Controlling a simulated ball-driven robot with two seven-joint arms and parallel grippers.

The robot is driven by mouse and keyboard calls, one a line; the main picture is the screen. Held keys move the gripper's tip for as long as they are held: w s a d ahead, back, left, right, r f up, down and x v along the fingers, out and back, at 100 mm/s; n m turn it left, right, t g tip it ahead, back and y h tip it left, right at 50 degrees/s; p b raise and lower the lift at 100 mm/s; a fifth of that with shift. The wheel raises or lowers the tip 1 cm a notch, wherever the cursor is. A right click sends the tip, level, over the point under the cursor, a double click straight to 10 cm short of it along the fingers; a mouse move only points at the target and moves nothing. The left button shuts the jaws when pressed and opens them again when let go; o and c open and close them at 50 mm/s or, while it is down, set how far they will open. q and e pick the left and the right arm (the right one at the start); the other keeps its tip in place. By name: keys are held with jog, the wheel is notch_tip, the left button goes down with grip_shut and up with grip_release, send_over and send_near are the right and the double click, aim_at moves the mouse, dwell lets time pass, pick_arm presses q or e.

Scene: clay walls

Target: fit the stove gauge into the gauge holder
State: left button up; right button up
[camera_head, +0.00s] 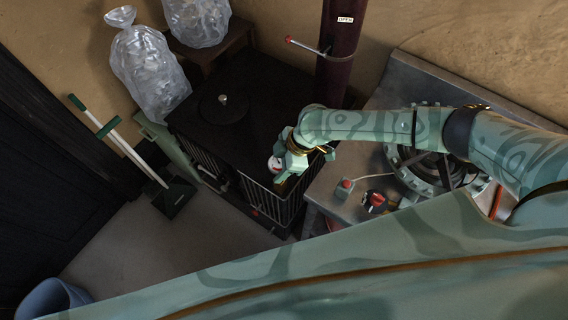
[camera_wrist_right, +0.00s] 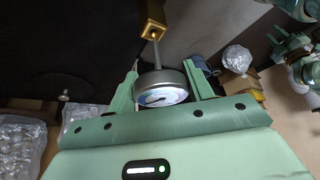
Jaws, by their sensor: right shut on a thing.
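The stove gauge (camera_wrist_right: 162,88) is a round grey case with a white dial and a thin stem. In the right wrist view it sits between the two green fingers of my right gripper (camera_wrist_right: 160,78), which is shut on it. Its stem points at a small brass block, seemingly the gauge holder (camera_wrist_right: 152,18). Stem and block overlap in this view; I cannot tell whether the stem is inside. In the head view my right gripper (camera_head: 280,164) is at the black stove's front edge, with the white dial (camera_head: 274,163) partly showing and a brass piece (camera_head: 282,187) just below. My left gripper is not in view.
The black stove (camera_head: 255,95) has a round lid and a barred front. A dark flue pipe (camera_head: 339,50) rises behind it. A metal bench (camera_head: 335,190) with a red button and a knob adjoins at right. Plastic bags, a brush and dustpan (camera_head: 172,195) are at left.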

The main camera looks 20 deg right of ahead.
jog(key=shift+f+b, duration=3)
jog(key=shift+f, duration=1.2)
jog(key=o, duration=1.1)
jog(key=shift+r, duration=0.15)
jog(key=p+v, duration=0.4)
jog(key=v, duration=1.2)
jog(key=shift+s+d+r+p, duration=0.1)
jog(key=shift+d+r+p, duration=0.05)
jog(key=shift+p, duration=0.15)
